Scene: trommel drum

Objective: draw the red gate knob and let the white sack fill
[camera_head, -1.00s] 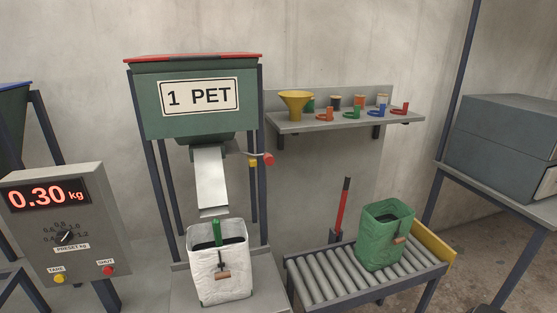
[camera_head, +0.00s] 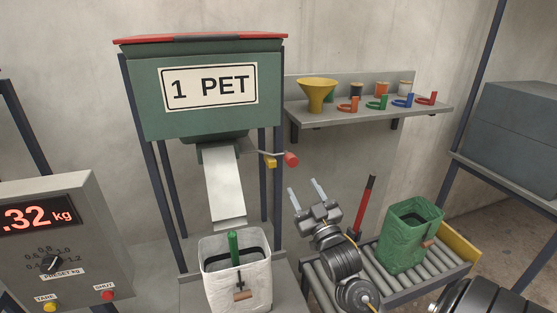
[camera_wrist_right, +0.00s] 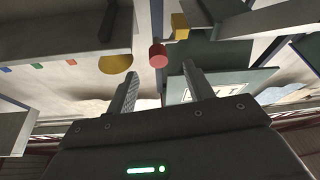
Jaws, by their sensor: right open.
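The red gate knob (camera_head: 291,159) sticks out to the right under the green hopper marked 1 PET (camera_head: 210,88). It also shows in the right wrist view (camera_wrist_right: 158,55), ahead of and between the fingers. The white sack (camera_head: 238,275) stands open below the metal chute (camera_head: 224,185), with a green stick-like piece upright at its mouth. My right gripper (camera_head: 305,189) is open and empty, below and slightly right of the knob, apart from it. It also shows in the right wrist view (camera_wrist_right: 160,80). My left gripper is not in view.
The scale box (camera_head: 62,235) at left reads .32 kg, its first digit cut off. A green sack (camera_head: 411,235) stands on the roller conveyor (camera_head: 385,275) beside a red-handled lever (camera_head: 363,205). A shelf (camera_head: 370,118) holds a yellow funnel (camera_head: 316,95) and coloured clips.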

